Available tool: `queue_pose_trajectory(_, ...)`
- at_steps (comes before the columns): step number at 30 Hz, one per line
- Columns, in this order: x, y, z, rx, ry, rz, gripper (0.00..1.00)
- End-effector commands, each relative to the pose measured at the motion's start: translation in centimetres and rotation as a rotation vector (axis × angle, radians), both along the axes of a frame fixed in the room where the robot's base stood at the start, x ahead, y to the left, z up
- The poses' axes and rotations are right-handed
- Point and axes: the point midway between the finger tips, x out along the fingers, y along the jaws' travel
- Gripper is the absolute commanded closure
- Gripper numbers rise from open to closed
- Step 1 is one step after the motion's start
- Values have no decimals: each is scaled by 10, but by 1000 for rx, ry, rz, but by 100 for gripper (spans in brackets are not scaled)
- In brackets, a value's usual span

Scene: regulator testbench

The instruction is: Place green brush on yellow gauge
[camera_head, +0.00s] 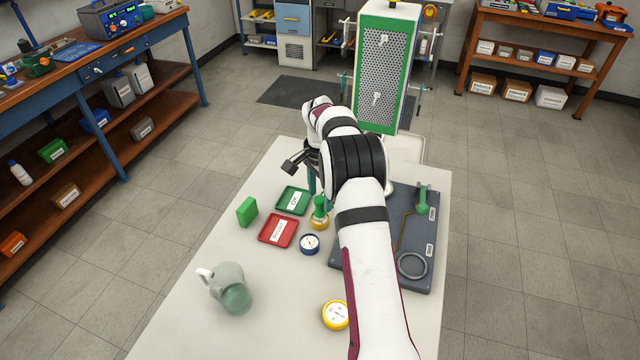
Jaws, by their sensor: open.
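The yellow gauge (336,315) lies on the near part of the white table, its white face up and partly beside my arm. A green upright piece (320,205), narrow at the top, stands on a yellow round base beyond the blue gauge; it looks like the green brush, but I cannot tell whether the base is part of it. My gripper (293,163) is at the far side of the table, left of my wrist, above the table's far left edge. Its dark jaws are small in view and open, with nothing seen between them.
A green tray (293,200), a red tray (277,231), a green block (247,211) and a blue gauge (310,244) are on the table's left half. A dark panel (384,264) lies right, partly behind my arm.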

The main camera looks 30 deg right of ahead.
Motion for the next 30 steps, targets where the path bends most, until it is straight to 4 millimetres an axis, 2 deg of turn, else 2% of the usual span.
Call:
queue_pose_trajectory(1, 1, 0, 15, -2, -4, -1, 32)
queue_pose_trajectory(3, 1, 0, 34, -2, -3, 0, 32)
queue_pose_trajectory(6, 0, 0, 55, -1, -2, 0, 32)
queue_pose_trajectory(9, 0, 0, 67, -1, -1, 0, 32)
queue_pose_trajectory(14, 0, 1, 73, 0, 0, 2, 32)
queue_pose_trajectory(17, -10, 15, 90, 8, -4, 50, 32)
queue_pose_trajectory(20, -50, 57, 133, 30, -11, 195, 32)
queue_pose_trajectory(21, -77, 80, 150, 45, -15, 274, 32)
queue_pose_trajectory(23, -125, 112, 169, 65, -22, 400, 32)
queue_pose_trajectory(24, -160, 131, 177, 79, -25, 484, 32)
queue_pose_trajectory(26, -215, 156, 179, 99, -33, 605, 32)
queue_pose_trajectory(27, -250, 170, 176, 112, -38, 679, 32)
queue_pose_trajectory(30, -319, 190, 157, 137, -49, 826, 32)
